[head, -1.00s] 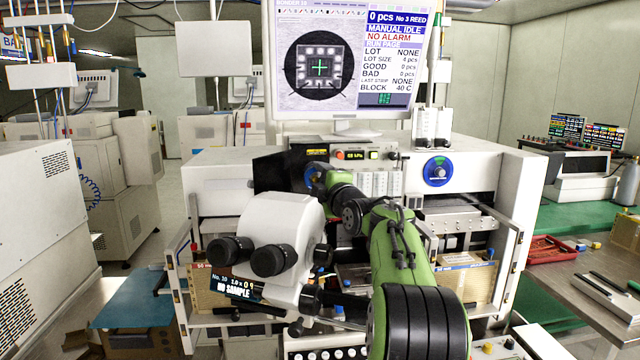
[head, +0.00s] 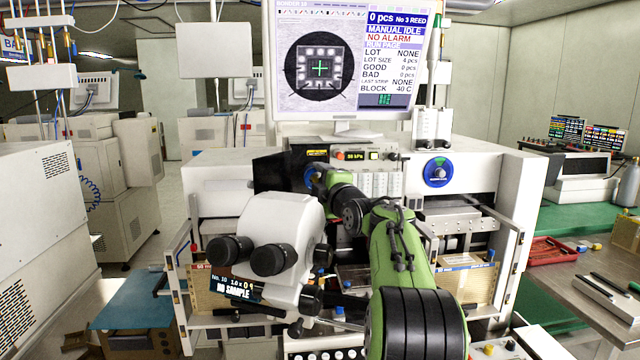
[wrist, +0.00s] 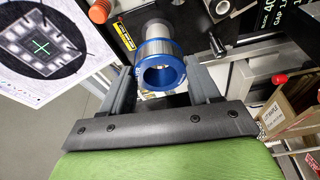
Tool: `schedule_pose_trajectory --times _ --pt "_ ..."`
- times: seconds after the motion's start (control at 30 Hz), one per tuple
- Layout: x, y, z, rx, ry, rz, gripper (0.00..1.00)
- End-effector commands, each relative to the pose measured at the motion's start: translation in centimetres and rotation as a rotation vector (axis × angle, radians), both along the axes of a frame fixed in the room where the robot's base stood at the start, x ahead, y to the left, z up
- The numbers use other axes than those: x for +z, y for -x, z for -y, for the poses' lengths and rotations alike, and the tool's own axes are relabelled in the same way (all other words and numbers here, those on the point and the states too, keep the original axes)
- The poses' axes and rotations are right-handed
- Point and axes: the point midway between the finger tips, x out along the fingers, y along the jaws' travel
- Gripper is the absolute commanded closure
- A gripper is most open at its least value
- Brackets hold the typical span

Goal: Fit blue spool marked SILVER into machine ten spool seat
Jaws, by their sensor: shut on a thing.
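My gripper (wrist: 160,88) is shut on the blue spool (wrist: 178,77), which sits between its two fingers in the wrist view. The spool's round open end faces the wrist camera; its SILVER marking cannot be read. A grey metal cylinder (wrist: 153,30) stands just beyond the spool, in line with it. I cannot tell whether it is the spool seat or whether the spool touches it. In the head view my gripper (head: 318,178) is at the machine's dark front panel, and only a bit of blue shows there. My arm hides most of the spool.
The monitor (head: 345,60) stands above the work spot. A red tray (head: 553,250) lies further right.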

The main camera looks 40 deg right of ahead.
Motion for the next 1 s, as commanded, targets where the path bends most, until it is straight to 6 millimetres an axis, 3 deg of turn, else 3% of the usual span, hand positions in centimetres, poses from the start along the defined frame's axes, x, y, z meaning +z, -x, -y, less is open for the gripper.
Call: schedule_pose_trajectory --times 1.0 --pt "0.1 -1.4 1.0 0.0 0.0 0.0 0.73"
